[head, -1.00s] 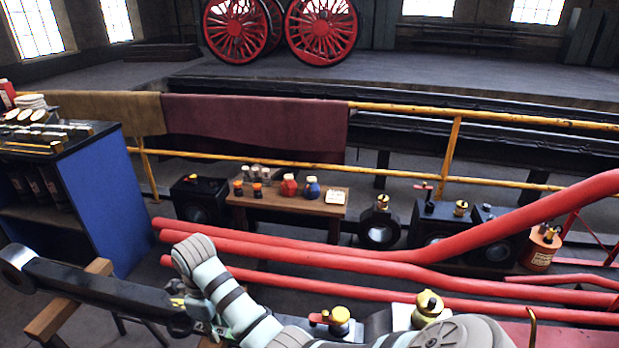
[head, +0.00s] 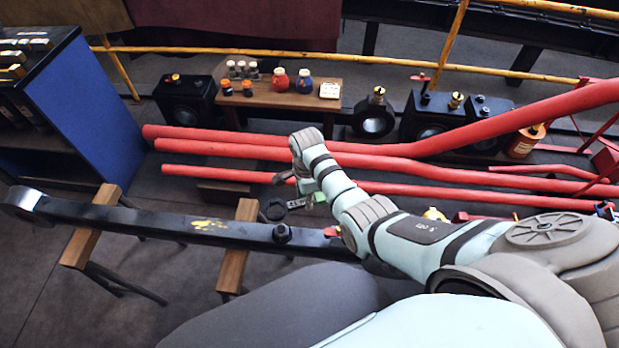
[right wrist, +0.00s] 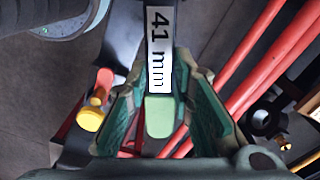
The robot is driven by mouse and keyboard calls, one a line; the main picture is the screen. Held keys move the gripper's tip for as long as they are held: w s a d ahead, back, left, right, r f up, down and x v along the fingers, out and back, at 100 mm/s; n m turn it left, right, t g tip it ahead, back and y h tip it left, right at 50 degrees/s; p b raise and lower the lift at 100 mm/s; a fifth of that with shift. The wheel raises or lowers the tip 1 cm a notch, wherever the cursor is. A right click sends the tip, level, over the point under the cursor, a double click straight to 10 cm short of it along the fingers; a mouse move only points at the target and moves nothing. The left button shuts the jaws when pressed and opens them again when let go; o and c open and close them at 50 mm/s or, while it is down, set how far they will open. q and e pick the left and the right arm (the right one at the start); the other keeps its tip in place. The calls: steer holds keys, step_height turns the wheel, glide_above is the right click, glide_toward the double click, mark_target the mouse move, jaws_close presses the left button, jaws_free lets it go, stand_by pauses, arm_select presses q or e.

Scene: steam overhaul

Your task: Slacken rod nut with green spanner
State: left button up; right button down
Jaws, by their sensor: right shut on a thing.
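The green spanner, labelled "41 mm", shows in the right wrist view (right wrist: 161,112) between the fingers of my right gripper (right wrist: 163,95), which is shut on it. In the head view my right gripper (head: 303,190) is just beyond the black rod (head: 150,221), with the spanner's white label (head: 296,203) beside it. The spanner's dark head seems to point left, apart from the nut. The rod nut (head: 282,233) stands on top of the rod, nearer than the spanner. My left gripper is not in view.
The rod lies across wooden trestles (head: 237,250). Red pipes (head: 230,150) run behind my right gripper. A low wooden bench (head: 262,103) with jars and black machine parts (head: 374,120) stand beyond. A blue cabinet (head: 80,90) is at left.

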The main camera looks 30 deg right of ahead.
steer(key=shift+s+n, duration=0.5)
steer(key=shift+n, duration=0.4)
arm_select(q)
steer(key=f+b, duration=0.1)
steer(key=b, duration=0.1)
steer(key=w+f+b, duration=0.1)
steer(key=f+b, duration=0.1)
steer(key=b, duration=0.1)
arm_select(e)
step_height(320, 180, down, 5)
steer(key=shift+w, duration=0.1)
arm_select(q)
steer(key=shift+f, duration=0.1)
arm_select(e)
steer(key=shift+f, duration=0.1)
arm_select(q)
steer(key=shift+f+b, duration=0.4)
arm_select(e)
steer(key=shift+f, duration=0.6)
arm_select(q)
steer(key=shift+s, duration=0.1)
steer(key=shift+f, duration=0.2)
arm_select(e)
steer(key=shift+f, duration=0.2)
arm_select(q)
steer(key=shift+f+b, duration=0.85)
steer(key=shift+b, duration=0.2)
arm_select(e)
steer(key=shift+f, duration=1.1)
